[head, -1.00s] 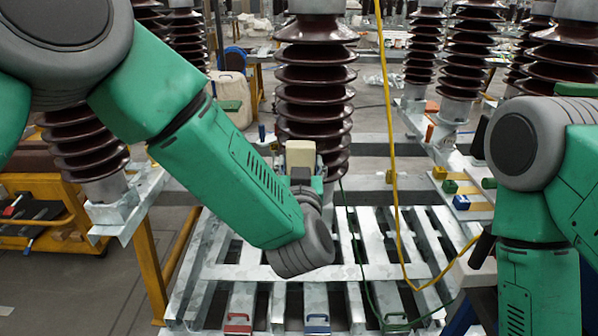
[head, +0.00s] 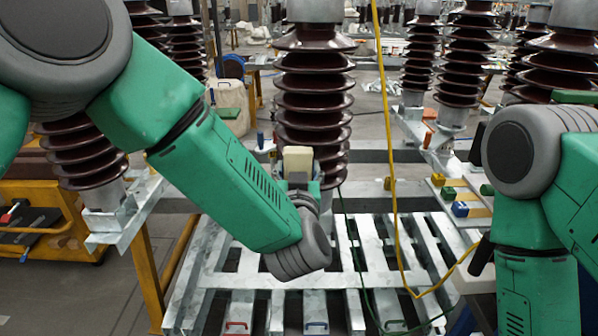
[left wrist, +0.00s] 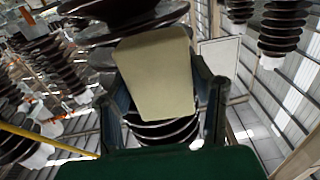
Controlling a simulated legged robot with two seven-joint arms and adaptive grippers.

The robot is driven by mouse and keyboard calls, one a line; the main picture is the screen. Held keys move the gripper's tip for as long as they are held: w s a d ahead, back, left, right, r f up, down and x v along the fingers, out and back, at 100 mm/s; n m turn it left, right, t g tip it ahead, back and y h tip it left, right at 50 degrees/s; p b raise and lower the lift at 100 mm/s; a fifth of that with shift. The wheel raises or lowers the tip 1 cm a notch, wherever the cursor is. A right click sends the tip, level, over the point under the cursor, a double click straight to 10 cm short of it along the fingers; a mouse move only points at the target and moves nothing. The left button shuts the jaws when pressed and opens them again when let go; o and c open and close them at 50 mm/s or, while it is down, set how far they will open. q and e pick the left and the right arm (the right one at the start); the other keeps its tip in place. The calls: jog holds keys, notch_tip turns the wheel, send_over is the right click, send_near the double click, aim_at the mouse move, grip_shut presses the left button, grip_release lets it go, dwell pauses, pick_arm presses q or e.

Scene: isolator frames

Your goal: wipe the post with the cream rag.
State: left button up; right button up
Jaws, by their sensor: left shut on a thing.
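The post (head: 314,105) is a brown ribbed insulator column with a grey cap, upright at the middle of the head view. The cream rag (head: 298,159) is a flat, block-like pad in front of the post's lower ribs. It also shows large in the left wrist view (left wrist: 156,72), with the post's ribs (left wrist: 165,132) behind it. My left gripper (head: 299,176) is shut on the rag, one finger on each side. Whether the rag touches the post cannot be told. My right gripper is not in view; only my right arm shows at the right edge.
A slatted metal frame (head: 240,281) lies below, with red (head: 237,324) and blue (head: 316,324) handles near its front. A yellow hose (head: 388,130) hangs just right of the post. Other ribbed columns (head: 467,60) stand on both sides. A yellow cart (head: 85,235) is at left.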

pick_arm(q)
jog(key=shift+w+a, duration=0.25)
jog(key=shift+w, duration=0.05)
jog(key=shift+w, duration=0.25)
jog(key=shift+d, duration=0.25)
